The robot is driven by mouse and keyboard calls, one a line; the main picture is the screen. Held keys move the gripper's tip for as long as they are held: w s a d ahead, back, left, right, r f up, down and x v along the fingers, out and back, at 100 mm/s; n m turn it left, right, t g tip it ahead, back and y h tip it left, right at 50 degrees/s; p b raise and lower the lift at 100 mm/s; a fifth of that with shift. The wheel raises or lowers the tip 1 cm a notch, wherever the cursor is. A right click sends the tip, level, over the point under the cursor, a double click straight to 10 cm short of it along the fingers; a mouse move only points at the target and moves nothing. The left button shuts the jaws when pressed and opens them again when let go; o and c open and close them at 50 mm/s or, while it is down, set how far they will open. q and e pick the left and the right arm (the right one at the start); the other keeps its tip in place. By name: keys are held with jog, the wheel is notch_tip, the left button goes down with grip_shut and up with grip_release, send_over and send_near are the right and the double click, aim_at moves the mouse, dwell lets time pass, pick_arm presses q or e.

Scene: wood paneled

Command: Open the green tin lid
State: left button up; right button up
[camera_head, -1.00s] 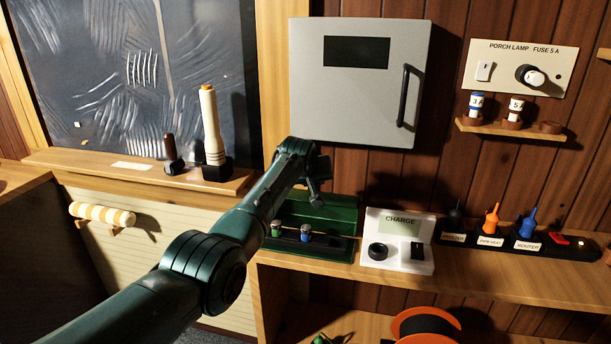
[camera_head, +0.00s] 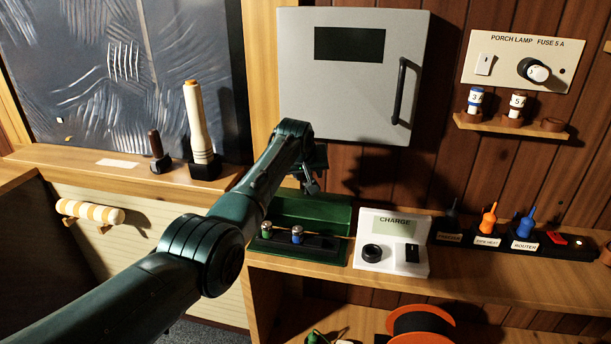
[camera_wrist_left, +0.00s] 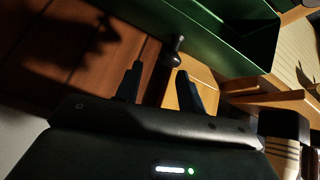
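The green tin (camera_head: 327,215) sits on the wooden shelf, left of the white charger. My left arm partly hides it, and I cannot tell clearly how its lid stands. A large green panel of it (camera_wrist_left: 222,38) crosses the top of the left wrist view. My left gripper (camera_head: 313,187) is above the tin's left part in the head view. Its two dark fingers (camera_wrist_left: 160,75) are spread apart with nothing clamped between them. A dark rounded knob (camera_wrist_left: 175,48) shows between and just beyond the fingertips; I cannot tell whether they touch. My right gripper is out of view.
A black holder with two small cells (camera_head: 297,236) lies along the tin's front. The white charger (camera_head: 392,242) is close on the right. A grey cabinet (camera_head: 345,85) hangs above. A torch (camera_head: 199,125) stands on the left ledge.

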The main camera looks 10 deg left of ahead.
pick_arm(q)
jog(key=shift+o, duration=1.2)
jog(key=shift+d+f, duration=0.1)
jog(key=shift+d, duration=0.05)
jog(key=shift+a, duration=0.2)
jog(key=shift+s, duration=0.1)
jog(key=v, duration=1.3)
jog(key=shift+b, duration=0.45)
jog(key=shift+d, duration=0.1)
